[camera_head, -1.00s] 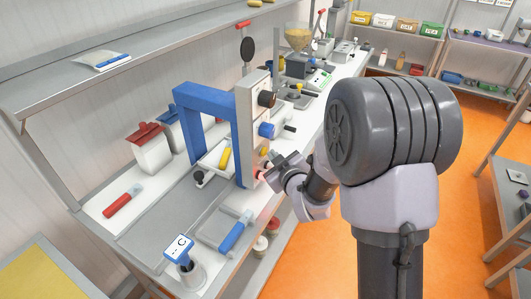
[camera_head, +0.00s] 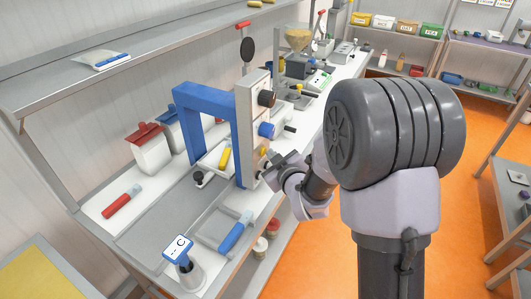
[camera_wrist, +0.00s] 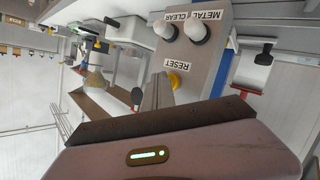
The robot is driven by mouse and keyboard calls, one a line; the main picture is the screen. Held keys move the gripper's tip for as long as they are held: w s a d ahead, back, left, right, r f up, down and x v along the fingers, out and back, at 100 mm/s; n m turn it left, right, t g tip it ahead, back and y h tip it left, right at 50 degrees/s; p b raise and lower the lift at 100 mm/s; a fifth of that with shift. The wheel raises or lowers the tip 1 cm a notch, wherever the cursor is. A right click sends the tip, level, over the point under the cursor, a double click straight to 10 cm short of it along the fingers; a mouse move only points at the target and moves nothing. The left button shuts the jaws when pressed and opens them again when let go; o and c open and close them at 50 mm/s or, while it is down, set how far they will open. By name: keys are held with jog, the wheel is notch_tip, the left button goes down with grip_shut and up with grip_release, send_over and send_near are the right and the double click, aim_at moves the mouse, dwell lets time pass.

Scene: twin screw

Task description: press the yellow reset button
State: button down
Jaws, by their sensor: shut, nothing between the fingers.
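The yellow reset button (camera_wrist: 175,80) sits on a grey panel (camera_wrist: 205,68) under the word RESET, which reads upside down in the wrist view. My gripper (camera_wrist: 159,88) is shut and empty. Its fingertips are close to the button, overlapping its lower left edge in that view; I cannot tell whether they touch it. In the head view my gripper (camera_head: 270,164) is at the lower front of the panel on the blue arch (camera_head: 193,98), and a small yellow spot shows just above it.
Two round white lamps (camera_wrist: 196,29) labelled METAL and CLEAR are on the panel beside the button. A blue-handled scoop (camera_head: 232,234) and a grey tray lie on the bench nearby.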

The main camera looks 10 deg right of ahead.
jog(key=shift+s+d+b, duration=0.35)
jog(key=shift+s+d, duration=0.15)
jog(key=shift+d, duration=0.1)
jog(key=s+d, duration=0.1)
jog(key=d, duration=0.1)
jog(key=s+d+b, duration=0.1)
jog(key=s+d, duration=0.1)
dwell(0.8)
